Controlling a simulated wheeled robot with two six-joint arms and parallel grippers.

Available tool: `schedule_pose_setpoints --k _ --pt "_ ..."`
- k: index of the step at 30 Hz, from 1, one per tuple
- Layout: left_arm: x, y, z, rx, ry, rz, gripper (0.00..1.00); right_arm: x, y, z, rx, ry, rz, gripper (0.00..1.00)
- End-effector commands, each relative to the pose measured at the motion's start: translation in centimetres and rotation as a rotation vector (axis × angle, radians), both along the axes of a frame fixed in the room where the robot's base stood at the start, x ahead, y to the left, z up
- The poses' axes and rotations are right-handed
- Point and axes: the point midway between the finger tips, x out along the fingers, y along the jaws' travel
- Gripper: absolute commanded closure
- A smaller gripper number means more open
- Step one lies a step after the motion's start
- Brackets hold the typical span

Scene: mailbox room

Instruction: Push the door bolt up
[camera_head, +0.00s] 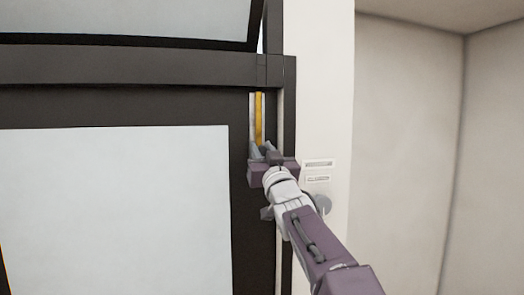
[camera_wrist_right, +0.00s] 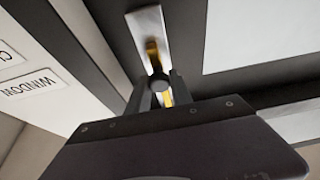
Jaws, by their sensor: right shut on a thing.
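The door bolt (camera_head: 259,118) is a narrow brass-yellow bar set upright in a pale metal plate on the dark door's edge. In the right wrist view the bolt (camera_wrist_right: 153,50) shows in the silver plate (camera_wrist_right: 146,24), with a dark round knob (camera_wrist_right: 158,83) on it. My right gripper (camera_head: 264,150) is at the lower end of the visible bar. In the wrist view its fingers (camera_wrist_right: 160,92) stand on either side of the knob, shut on it. The gripper hides the lower part of the bolt in the head view. My left gripper is not in view.
The dark-framed door has a large pale panel (camera_head: 115,205). Right of it is a white wall strip (camera_head: 318,90) with small label plates (camera_head: 318,163) and a grey round fitting (camera_head: 323,204). Beyond is a bare beige corner.

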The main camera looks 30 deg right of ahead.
Motion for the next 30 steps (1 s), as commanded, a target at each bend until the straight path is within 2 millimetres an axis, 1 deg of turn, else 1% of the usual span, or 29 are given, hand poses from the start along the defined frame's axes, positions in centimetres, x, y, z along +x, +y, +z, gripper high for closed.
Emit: schedule_pose_setpoints --k 24,26,30 --pt "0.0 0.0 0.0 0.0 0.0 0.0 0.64 0.0 0.0 -0.1 0.0 0.002 0.0 1.0" --pt "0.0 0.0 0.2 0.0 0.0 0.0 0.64 0.1 0.0 0.3 0.0 0.002 0.001 1.0" --pt "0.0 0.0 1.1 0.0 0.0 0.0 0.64 0.2 0.1 2.8 -0.003 0.003 0.006 1.0"
